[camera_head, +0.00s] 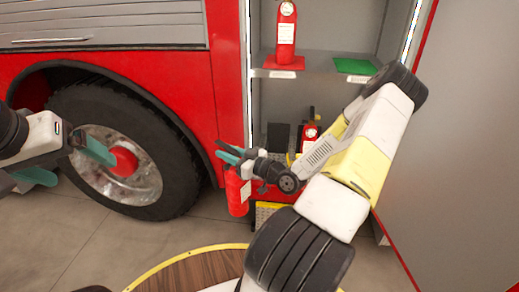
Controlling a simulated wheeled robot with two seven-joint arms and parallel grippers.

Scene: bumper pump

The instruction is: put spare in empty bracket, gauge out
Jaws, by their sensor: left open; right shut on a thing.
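My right gripper (231,156) is shut on a red fire extinguisher (238,192), which hangs upright in front of the truck, left of the open locker. Its top and gauge are hidden by the gripper. My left gripper (72,164) is open and empty before the wheel. On the upper shelf (318,62), a red extinguisher (286,36) stands on a red base (284,63) with its round gauge facing out. To its right is an empty green base (354,66). A lower extinguisher (310,132) is partly hidden behind my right arm.
A black object (277,137) sits in the lower compartment. The truck's wheel (120,150) is at the left. A yellow-edged step (266,214) lies low under the locker. A grey door panel (460,130) bounds the right side. My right arm crosses in front of the locker.

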